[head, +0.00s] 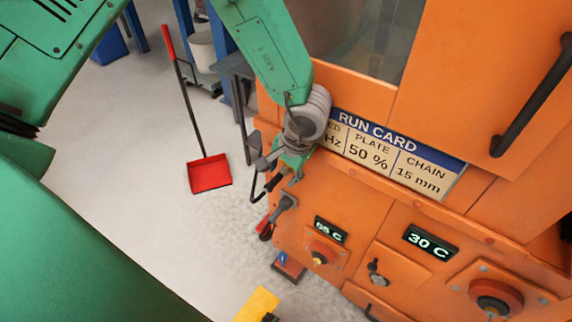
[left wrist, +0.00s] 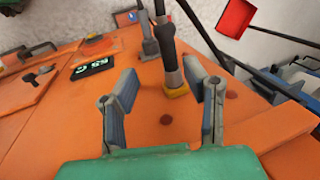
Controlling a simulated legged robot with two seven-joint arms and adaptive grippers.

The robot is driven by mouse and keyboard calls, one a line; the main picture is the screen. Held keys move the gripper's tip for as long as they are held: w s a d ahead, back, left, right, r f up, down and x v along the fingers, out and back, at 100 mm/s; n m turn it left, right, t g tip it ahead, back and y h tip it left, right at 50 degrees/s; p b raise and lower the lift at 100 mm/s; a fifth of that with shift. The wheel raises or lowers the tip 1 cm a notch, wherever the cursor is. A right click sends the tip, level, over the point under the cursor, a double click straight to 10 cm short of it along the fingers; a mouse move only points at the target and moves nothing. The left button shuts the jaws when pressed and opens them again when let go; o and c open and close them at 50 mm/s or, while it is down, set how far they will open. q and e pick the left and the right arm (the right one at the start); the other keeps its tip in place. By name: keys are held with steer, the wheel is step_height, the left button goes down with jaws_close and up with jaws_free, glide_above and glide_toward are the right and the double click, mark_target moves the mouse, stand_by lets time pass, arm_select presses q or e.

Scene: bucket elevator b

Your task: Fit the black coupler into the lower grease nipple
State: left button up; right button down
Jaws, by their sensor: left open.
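A black, rod-shaped part that looks like the coupler (left wrist: 168,48) stands on a yellow base (left wrist: 177,92) on the orange panel in the left wrist view. My left gripper (left wrist: 162,78) is open, its two fingers on either side of this part with gaps showing. In the head view my left gripper (head: 283,176) is at the left edge of the orange machine, below the run card, and hides the coupler there. A brass tip that may be a grease nipple (head: 319,258) sits in a red round fitting under the left display. My right gripper is not in view.
A grey lever (head: 285,204) sticks out just below the gripper; it also shows beside the coupler in the left wrist view (left wrist: 148,40). The run card (head: 395,152) is at the gripper's right. A red dustpan (head: 208,174) stands on open floor to the left.

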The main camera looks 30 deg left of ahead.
mark_target(273, 182)
arm_select(q)
steer(key=f, duration=0.1)
steer(key=a+f, duration=0.1)
steer(key=a+f+b, duration=0.1)
steer(key=f, duration=0.1)
steer(key=shift+a, duration=0.25)
steer(key=shift+a+f, duration=0.35)
steer(key=shift+a, duration=0.05)
steer(key=shift+d+r, duration=0.15)
steer(key=shift+d, duration=0.5)
steer(key=shift+c, duration=1.1)
steer(key=shift+d+r, duration=0.1)
steer(key=shift+d, duration=0.1)
jaws_close()
steer(key=shift+s+a, duration=0.1)
steer(key=shift+a, duration=0.4)
steer(key=shift+d, duration=0.1)
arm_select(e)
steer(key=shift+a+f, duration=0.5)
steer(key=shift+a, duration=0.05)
arm_select(q)
steer(key=shift+s+d, duration=0.15)
steer(key=shift+s, duration=0.05)
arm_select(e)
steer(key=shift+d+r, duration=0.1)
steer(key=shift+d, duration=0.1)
